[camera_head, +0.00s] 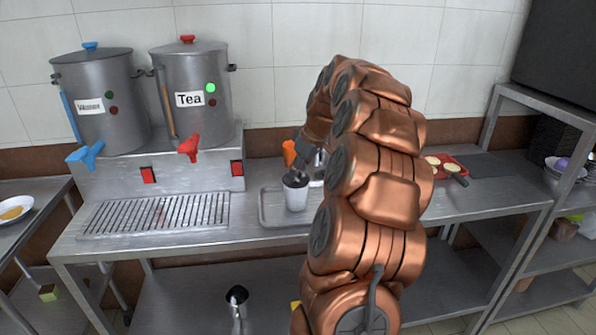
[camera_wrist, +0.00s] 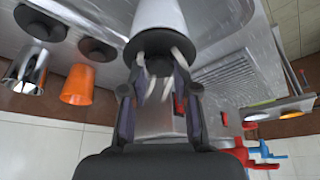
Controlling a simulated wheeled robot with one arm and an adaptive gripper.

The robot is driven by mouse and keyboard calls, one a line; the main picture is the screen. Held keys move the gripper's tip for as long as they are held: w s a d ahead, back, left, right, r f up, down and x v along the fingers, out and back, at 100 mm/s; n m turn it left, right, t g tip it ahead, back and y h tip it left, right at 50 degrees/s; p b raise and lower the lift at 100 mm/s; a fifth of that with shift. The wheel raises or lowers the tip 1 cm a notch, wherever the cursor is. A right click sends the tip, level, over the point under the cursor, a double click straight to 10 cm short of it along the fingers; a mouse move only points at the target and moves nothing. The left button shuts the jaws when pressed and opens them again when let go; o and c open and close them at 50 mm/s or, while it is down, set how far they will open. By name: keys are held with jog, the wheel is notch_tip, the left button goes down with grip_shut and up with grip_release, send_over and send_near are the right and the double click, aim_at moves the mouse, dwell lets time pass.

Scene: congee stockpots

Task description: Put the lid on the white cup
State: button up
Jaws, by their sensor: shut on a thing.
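The white cup (camera_head: 296,198) stands upright on a grey tray on the steel counter. It also shows at the top of the wrist view (camera_wrist: 160,14), mouth towards my gripper. A dark round lid (camera_wrist: 158,44) is at the cup's mouth, with its knob between my fingers. My gripper (camera_wrist: 160,78) is shut on this lid. In the head view my gripper (camera_head: 303,165) is just above the cup, partly hidden by my arm. I cannot tell whether the lid is seated on the rim or slightly above it. Pale curved streaks show near the lid.
An orange cup (camera_wrist: 78,85) and a shiny steel cup (camera_wrist: 27,72) stand close by, with two dark lids (camera_wrist: 40,24) (camera_wrist: 97,49). The grey tray (camera_head: 268,219) borders the drip grate (camera_head: 155,213). Water (camera_head: 98,80) and Tea (camera_head: 200,75) pots stand behind, left.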

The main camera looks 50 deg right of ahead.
jog(key=o, duration=1.1)
jog(key=o, duration=0.5)
jog(key=shift+c, duration=0.2)
jog(key=shift+r, duration=0.15)
jog(key=shift+r+p, duration=0.8)
jog(key=shift+r, duration=2.6)
